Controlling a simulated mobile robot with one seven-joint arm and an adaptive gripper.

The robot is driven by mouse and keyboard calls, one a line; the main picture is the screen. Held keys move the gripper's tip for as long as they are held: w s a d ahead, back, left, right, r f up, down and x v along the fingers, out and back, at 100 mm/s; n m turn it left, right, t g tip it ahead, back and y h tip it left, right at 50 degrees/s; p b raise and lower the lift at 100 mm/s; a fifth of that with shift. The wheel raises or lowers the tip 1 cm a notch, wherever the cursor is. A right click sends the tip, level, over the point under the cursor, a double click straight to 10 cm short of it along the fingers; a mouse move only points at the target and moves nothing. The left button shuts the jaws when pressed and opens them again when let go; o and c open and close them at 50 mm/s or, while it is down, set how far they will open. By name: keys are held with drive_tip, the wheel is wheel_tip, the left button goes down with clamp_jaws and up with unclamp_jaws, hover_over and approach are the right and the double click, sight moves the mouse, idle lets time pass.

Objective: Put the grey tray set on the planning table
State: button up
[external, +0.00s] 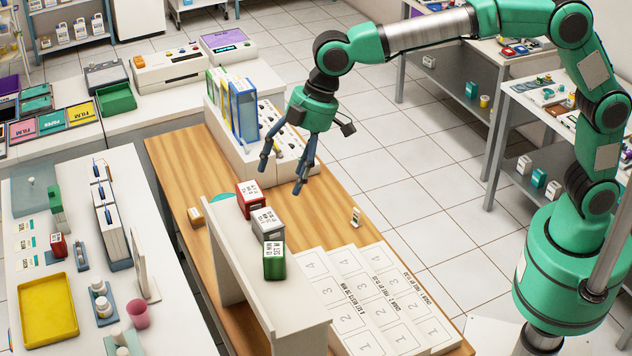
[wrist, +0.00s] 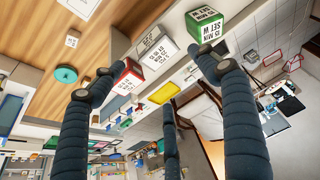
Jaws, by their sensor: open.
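The grey tray set (external: 267,224) is a small box with a pale labelled top. It stands on a raised white shelf (external: 240,262) between a red box (external: 250,200) and a green box (external: 274,261). My gripper (external: 283,172) is open and empty, above and behind the red box in the external view, fingers pointing down. In the wrist view the grey box (wrist: 157,52) shows between my spread fingers (wrist: 152,70), with the red box (wrist: 127,77) beside one finger and the green box (wrist: 207,25) beyond another. No finger clearly touches a box. I cannot tell which surface is the planning table.
The shelf stands on a wooden table (external: 185,165) with numbered white sheets (external: 365,300) at its front right. Upright binders (external: 240,108) stand in a white rack behind my gripper. A small labelled marker (external: 355,216) stands on bare wood. A white bench (external: 30,225) with a yellow tray lies left.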

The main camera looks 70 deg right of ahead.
drive_tip(key=shift+d, duration=0.1)
idle(0.6)
drive_tip(key=s+d+r+m+t+h, duration=0.15)
drive_tip(key=s+d+r, duration=0.25)
drive_tip(key=s+d, duration=0.65)
drive_tip(key=s+d+r+m, duration=0.35)
drive_tip(key=s+d, duration=0.45)
drive_tip(key=d, duration=0.6)
drive_tip(key=s+d+f+m, duration=0.1)
drive_tip(key=s+d, duration=0.3)
drive_tip(key=s, duration=0.4)
drive_tip(key=s+d+f+m+h, duration=0.1)
drive_tip(key=s+d+f, duration=0.3)
drive_tip(key=s, duration=0.4)
drive_tip(key=s+d+f+m, duration=0.2)
drive_tip(key=s+d+f, duration=0.1)
drive_tip(key=s+d, duration=0.3)
drive_tip(key=shift+s+t+h, duration=0.35)
drive_tip(key=shift+s+t, duration=0.1)
drive_tip(key=shift+s, duration=0.7)
drive_tip(key=shift+f, duration=0.15)
wheel_tip(320, 180, down, 4)
drive_tip(key=b, duration=0.4)
drive_tip(key=shift+f+b, duration=0.2)
drive_tip(key=shift+b, duration=0.1)
